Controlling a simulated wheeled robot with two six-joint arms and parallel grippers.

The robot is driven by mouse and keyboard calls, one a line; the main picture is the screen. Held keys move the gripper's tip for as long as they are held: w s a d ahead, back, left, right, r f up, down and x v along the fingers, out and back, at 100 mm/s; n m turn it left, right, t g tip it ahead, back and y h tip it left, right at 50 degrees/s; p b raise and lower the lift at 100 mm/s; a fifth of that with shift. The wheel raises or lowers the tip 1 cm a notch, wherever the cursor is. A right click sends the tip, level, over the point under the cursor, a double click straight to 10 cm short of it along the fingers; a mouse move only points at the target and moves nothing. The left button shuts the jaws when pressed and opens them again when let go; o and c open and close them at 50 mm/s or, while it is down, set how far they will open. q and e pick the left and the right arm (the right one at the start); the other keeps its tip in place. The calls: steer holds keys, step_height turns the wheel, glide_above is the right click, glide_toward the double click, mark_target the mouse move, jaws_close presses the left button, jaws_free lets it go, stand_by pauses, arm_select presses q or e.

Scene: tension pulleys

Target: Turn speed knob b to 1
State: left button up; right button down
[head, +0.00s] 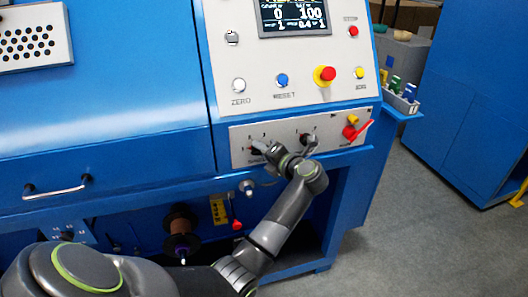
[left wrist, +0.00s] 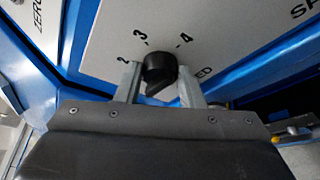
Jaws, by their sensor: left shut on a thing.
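The lower grey panel (head: 232,150) of the blue machine carries two dark speed knobs with number marks around them. My left gripper (head: 262,148) reaches the left one of the two. In the left wrist view the black knob (left wrist: 158,68) sits between the two fingers of my left gripper (left wrist: 160,86), which is shut on it. The marks 2, 3 and 4 show around the knob; its pointer setting is hard to read. The right knob (head: 308,141) is apart from the gripper. I cannot read which knob is labelled b. My right gripper is not in view.
Above are a display (head: 292,15), a red emergency button (head: 324,75), a blue reset button (head: 282,80) and a white zero button (head: 239,85). A red-handled switch (head: 355,131) is right of the knobs. Free floor (head: 410,240) lies to the right.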

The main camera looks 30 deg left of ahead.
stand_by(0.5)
arm_select(q)
steer(key=o, duration=1)
